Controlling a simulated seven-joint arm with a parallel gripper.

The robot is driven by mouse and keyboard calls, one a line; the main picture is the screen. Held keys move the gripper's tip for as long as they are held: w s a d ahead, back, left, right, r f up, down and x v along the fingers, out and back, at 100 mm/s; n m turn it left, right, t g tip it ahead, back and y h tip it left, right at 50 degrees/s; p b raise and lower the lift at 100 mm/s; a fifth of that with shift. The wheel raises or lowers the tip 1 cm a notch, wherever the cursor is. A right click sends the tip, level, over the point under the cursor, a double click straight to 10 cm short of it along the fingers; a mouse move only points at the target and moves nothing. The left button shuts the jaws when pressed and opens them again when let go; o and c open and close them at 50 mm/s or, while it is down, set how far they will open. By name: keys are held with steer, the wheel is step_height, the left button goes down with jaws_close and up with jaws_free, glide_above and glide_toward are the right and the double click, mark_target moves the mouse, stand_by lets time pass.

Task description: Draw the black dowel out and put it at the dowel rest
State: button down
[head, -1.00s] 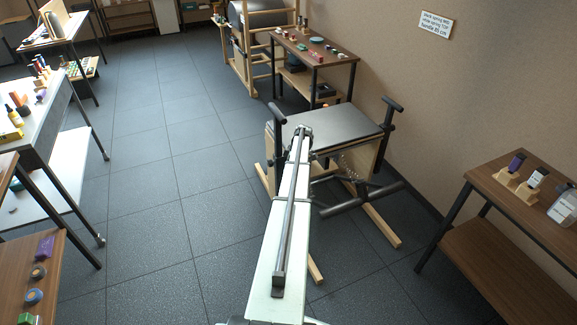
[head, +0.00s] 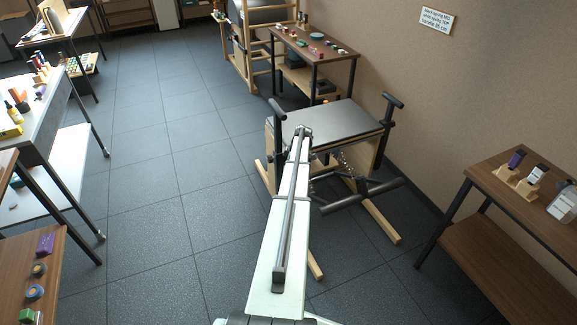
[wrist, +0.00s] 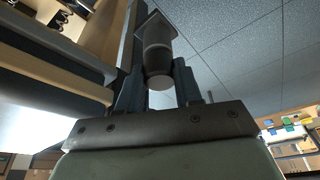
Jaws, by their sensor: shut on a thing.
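My gripper (wrist: 157,85) is shut on a dark cylindrical piece with a paler round end, which I take to be the black dowel (wrist: 157,52). A flat grey square part shows just behind it, and I cannot tell whether the two are joined. In the head view my arm reaches out to the near left edge of the grey-topped wooden chair (head: 340,125). There my own arm hides the fingers and the dowel. I cannot make out a dowel rest for certain.
Black handle posts stand at the chair's left (head: 277,135) and right (head: 389,115). A dark padded bar (head: 365,196) crosses its front. A brown shelf (head: 500,215) with bottles is at right; a brown table (head: 315,48) stands behind. Tiled floor at left is clear.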

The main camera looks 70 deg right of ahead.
steer(key=c, duration=0.7)
jaws_free()
steer(key=v, duration=1.3)
steer(key=shift+s+r, duration=0.15)
steer(key=shift+r, duration=0.15)
